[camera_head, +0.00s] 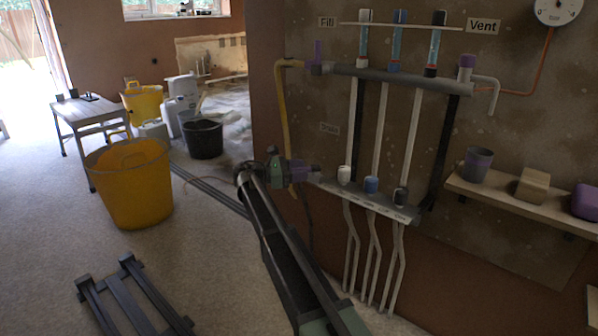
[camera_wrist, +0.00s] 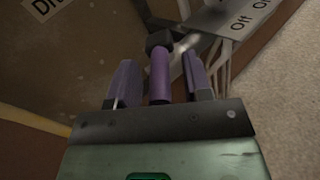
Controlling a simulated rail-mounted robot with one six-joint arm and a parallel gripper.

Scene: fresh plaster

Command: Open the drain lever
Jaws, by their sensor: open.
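The drain lever is a purple round handle (camera_wrist: 160,78) with a dark block at its far end. In the wrist view it lies between the two purple-faced fingers of my gripper (camera_wrist: 158,68), with a narrow gap visible on each side. In the head view my gripper (camera_head: 283,168) is at the lower left of the pipe panel. The purple lever (camera_head: 298,170) is at its tip, partly hidden by it. A partly cut-off sign (camera_wrist: 45,7) beginning with "D" is at the upper left of the wrist view.
A strip marked On and Off (camera_head: 370,203) carries white, blue and black knobs to the right. A yellow hose (camera_head: 281,120) hangs just above my gripper. A shelf (camera_head: 520,200) with a cup and blocks juts out at right. A yellow tub (camera_head: 130,190) stands on the floor at left.

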